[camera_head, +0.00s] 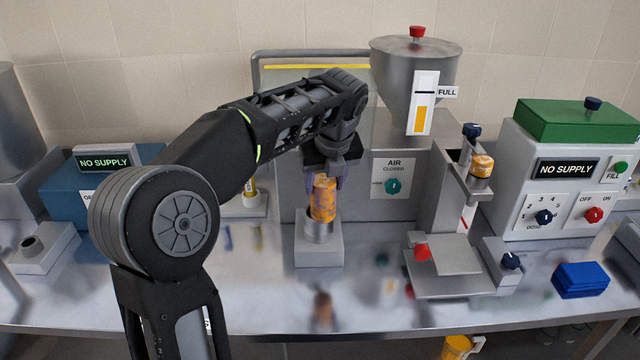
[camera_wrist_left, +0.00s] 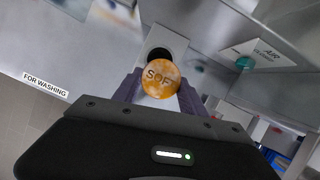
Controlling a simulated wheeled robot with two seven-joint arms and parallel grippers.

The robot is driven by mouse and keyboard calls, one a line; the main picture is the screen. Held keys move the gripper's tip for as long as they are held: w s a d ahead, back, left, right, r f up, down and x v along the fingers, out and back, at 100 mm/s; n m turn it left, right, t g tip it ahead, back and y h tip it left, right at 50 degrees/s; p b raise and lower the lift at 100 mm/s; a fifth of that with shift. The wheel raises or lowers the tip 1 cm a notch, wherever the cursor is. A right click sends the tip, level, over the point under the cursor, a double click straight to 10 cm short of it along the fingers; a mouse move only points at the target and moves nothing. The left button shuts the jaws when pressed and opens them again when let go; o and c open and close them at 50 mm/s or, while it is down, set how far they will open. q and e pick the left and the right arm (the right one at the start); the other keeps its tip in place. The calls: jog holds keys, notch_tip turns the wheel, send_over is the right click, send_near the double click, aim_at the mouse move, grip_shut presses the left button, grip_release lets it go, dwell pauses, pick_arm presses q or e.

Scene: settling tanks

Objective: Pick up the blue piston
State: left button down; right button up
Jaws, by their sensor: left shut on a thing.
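My left gripper (camera_head: 322,182) is shut on an orange mottled cylinder (camera_head: 323,202), with one finger on each side of it. The cylinder is upright over the round grey socket of a small metal block (camera_head: 318,252). I cannot tell whether its lower end is inside the socket or just above it. In the left wrist view the cylinder's round top (camera_wrist_left: 160,77) shows part of a word, "SOF", between the fingers, with the dark socket opening (camera_wrist_left: 158,54) behind it. I cannot make out a blue piston. My right gripper is not in view.
A second orange piece (camera_head: 481,166) sits on the metal stand at right. A blue block (camera_head: 580,280) lies on the steel bench near the front right. A hopper (camera_head: 415,75) and a green-topped control box (camera_head: 565,165) stand behind. The bench front centre is clear.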

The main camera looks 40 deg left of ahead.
pick_arm(q)
jog(key=s+d+b, duration=0.3)
jog(key=s+d, duration=0.6)
jog(key=d, duration=0.1)
jog(key=shift+d, duration=0.3)
